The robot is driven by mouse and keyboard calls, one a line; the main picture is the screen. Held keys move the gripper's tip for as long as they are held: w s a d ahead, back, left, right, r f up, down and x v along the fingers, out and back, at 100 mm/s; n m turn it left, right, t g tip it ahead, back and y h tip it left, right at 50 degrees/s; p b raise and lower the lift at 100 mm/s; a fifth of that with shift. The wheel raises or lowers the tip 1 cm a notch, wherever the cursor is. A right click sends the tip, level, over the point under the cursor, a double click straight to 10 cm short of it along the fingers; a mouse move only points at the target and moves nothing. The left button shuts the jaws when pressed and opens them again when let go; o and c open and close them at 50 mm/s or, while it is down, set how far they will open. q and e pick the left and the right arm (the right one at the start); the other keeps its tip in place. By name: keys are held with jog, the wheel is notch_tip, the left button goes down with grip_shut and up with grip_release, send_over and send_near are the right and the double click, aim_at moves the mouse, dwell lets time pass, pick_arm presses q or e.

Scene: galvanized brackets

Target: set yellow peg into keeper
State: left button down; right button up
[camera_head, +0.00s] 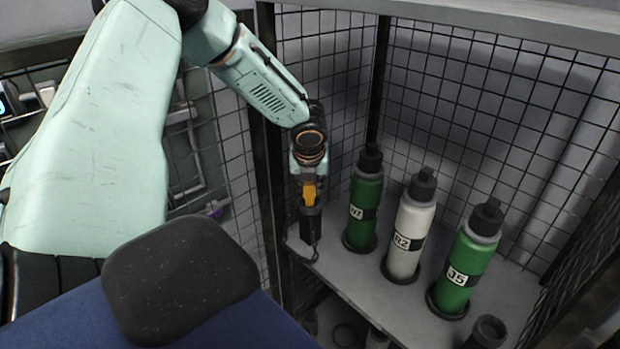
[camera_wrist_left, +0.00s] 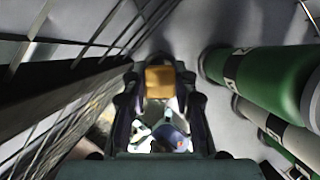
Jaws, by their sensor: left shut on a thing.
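The yellow peg (camera_head: 309,194) is held upright beneath my left gripper (camera_head: 308,184), near the cage's left front post. In the left wrist view the peg's yellow block (camera_wrist_left: 160,82) sits between the two fingers of my left gripper (camera_wrist_left: 161,90), which is shut on it. A dark upright piece (camera_head: 311,226), seemingly the keeper, is directly below the yellow part at the shelf's left front corner. I cannot tell how far the peg's lower end is inside it. My right gripper is not in view.
A green bottle (camera_head: 366,200) stands close right of my left gripper. A white bottle (camera_head: 409,238) and another green bottle (camera_head: 466,262) stand farther right on the grey shelf (camera_head: 365,288). Wire mesh (camera_head: 470,100) and a dark post (camera_head: 272,190) bound the space.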

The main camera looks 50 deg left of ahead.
pick_arm(q)
jog(key=shift+f, duration=0.15)
jog(key=shift+w+a+f+b, duration=0.1)
jog(key=shift+f+b, duration=0.2)
jog(key=shift+f, duration=0.3)
jog(key=c, duration=1.5)
grip_release()
jog(key=o, duration=0.4)
jog(key=shift+o, duration=0.6)
jog(key=v, duration=1.2)
jog(key=shift+w, duration=0.1)
